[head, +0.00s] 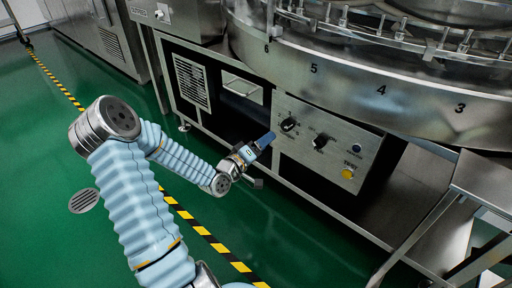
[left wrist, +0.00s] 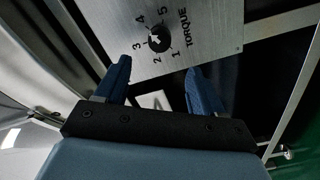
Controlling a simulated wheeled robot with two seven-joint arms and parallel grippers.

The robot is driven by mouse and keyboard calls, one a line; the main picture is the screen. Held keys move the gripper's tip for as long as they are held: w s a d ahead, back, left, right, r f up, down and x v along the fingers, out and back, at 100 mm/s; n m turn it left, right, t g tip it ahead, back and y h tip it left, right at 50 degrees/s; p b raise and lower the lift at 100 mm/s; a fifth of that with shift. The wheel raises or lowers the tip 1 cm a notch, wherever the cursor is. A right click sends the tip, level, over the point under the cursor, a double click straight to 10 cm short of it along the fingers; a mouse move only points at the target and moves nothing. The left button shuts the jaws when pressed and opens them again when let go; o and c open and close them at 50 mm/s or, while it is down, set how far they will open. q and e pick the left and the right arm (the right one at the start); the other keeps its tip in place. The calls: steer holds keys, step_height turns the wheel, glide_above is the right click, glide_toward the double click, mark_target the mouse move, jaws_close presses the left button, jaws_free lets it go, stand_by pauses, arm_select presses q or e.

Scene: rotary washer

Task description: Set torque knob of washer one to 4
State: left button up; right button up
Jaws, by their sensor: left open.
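The steel control panel (head: 318,165) has two black knobs in the head view, the left knob (head: 288,125) and the right knob (head: 320,141). In the left wrist view the torque knob (left wrist: 158,40) is black with a white mark, ringed by the numbers 1 to 5 beside the word TORQUE. Which number the mark points at is hard to tell. My left gripper (head: 266,142) is open just left of the left knob. In the left wrist view my blue fingers (left wrist: 158,72) are apart, with the torque knob beyond the tips and between them. My right gripper is not visible.
A steel shelf (head: 440,212) juts out at right. The green floor (head: 285,240) in front is open.

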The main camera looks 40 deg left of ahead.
arm_select(q)
steer(key=shift+s+a, duration=0.15)
steer(key=shift+s, duration=1.8)
